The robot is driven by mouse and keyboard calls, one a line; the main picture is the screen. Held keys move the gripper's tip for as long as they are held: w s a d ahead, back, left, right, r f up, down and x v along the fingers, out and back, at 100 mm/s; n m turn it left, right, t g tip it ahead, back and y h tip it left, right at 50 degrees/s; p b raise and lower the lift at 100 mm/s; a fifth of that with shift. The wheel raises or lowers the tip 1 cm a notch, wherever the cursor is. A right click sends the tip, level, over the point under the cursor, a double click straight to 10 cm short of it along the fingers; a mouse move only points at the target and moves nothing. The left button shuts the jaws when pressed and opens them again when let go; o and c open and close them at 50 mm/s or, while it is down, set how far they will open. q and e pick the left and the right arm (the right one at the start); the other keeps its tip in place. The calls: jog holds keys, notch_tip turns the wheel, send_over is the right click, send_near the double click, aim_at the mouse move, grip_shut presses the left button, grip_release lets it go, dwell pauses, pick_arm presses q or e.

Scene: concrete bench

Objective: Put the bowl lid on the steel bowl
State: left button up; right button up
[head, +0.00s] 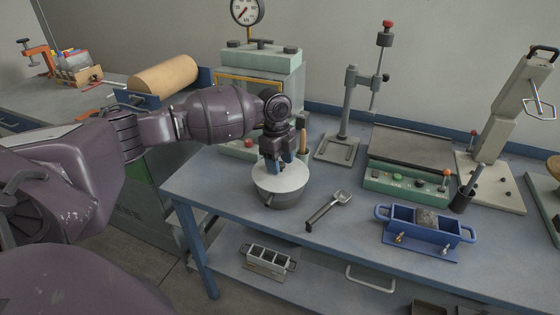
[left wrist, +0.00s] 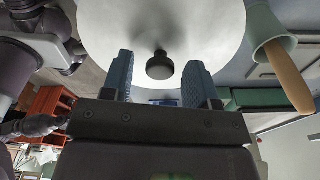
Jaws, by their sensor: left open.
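The white bowl lid (head: 294,178) lies over the top of the steel bowl (head: 283,201), which stands on the bench near its front left edge. The lid covers the bowl's mouth and looks roughly level; I cannot tell how exactly its rim fits. In the left wrist view the lid (left wrist: 110,25) fills the top, with its dark round knob (left wrist: 160,66) in the middle. My left gripper (head: 279,162) points down just above the lid. Its two blue fingers (left wrist: 160,82) are apart, with the knob between them and space on each side. My right gripper is not in view.
A wooden handle (left wrist: 289,78) stands in a pale cup (left wrist: 268,28) close beside the bowl. A scoop (head: 328,209) lies to the bowl's right. Further right are a blue mould (head: 424,238) and a green-based device (head: 405,186). Bare bench (head: 225,190) lies left of the bowl.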

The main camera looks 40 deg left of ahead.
pick_arm(q)
notch_tip(320, 180, up, 13)
jog(key=a+p, duration=0.1)
jog(key=shift+a, duration=0.2)
jog(key=shift+f, duration=0.15)
dwell(0.6)
